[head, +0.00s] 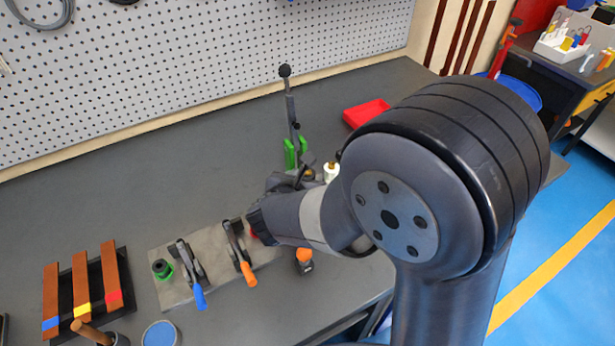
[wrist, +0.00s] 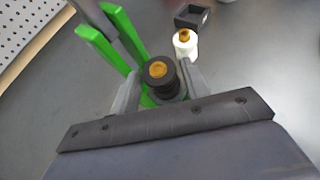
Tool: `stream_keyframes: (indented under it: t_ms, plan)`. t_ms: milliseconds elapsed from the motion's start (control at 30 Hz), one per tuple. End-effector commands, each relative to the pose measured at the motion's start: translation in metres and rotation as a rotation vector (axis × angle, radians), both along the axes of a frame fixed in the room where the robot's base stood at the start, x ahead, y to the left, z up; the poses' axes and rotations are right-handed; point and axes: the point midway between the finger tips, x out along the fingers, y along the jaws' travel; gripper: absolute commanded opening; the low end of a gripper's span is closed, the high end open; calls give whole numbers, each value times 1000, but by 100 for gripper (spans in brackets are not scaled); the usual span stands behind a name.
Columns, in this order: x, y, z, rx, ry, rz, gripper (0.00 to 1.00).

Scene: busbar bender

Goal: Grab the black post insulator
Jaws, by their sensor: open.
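The black post insulator (wrist: 163,88), a dark ribbed cylinder with a brass top, stands upright in the wrist view. My gripper (wrist: 160,70) is open, with one grey finger on each side of it. The right finger looks very close to it; I cannot tell if it touches. In the head view my arm and wrist cover most of this spot, and I cannot clearly make out the black insulator there. A white post insulator (wrist: 185,44) with a brass top stands just beyond; it also shows in the head view (head: 331,173).
A green bender fork (wrist: 102,50) with a tall lever (head: 291,105) stands close left of the black insulator. A dark open block (wrist: 193,17) lies beyond the white one. A red tray (head: 366,113) is behind. Toggle clamps (head: 238,250) stand on a plate in front.

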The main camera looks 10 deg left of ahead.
Motion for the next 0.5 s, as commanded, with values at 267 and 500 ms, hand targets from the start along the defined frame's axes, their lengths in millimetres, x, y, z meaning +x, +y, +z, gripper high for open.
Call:
stream_keyframes:
  t_ms: [267, 500]
  plan:
    - [16, -2, -9, 0, 0, 0, 44]
    - [16, -2, -8, 0, -1, 0, 37]
